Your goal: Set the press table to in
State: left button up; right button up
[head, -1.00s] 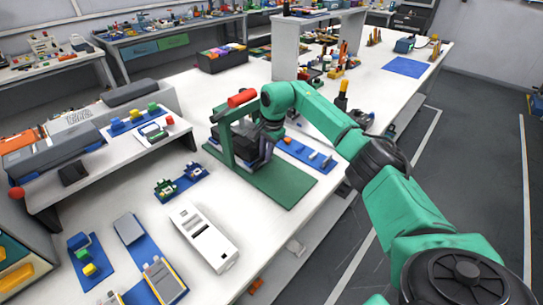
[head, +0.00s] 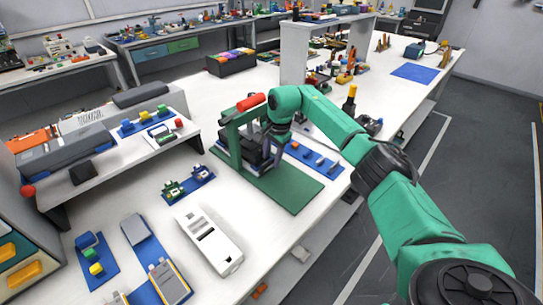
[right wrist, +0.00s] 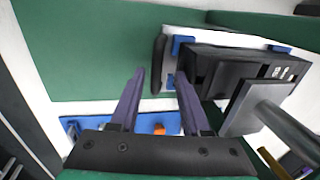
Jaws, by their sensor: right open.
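The press is a green frame (head: 232,143) with a red handle (head: 250,102) on a green base plate (head: 290,192). Its black body also shows in the right wrist view (right wrist: 225,72). There the press table (right wrist: 168,78) is a pale plate with blue corner pieces, mostly under the black body, with a dark upright bar (right wrist: 158,62) at its near edge. My right gripper (right wrist: 160,80) is open, its two purple fingers pointing at that bar, one on either side in the picture. Contact cannot be told. In the head view my arm partly hides the table. My left gripper is not in view.
A blue strip with small parts (head: 312,157) lies right of the press. A white device (head: 208,240) and a small blue mat with parts (head: 188,184) lie in front. A raised white shelf (head: 140,153) stands left. Bare white tabletop lies behind the press.

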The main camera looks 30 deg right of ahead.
notch_tip(320, 180, up, 7)
jog(key=s+b, duration=0.1)
jog(key=shift+s+d+r, duration=0.2)
jog(key=shift+s+f, duration=0.1)
dwell(0.4)
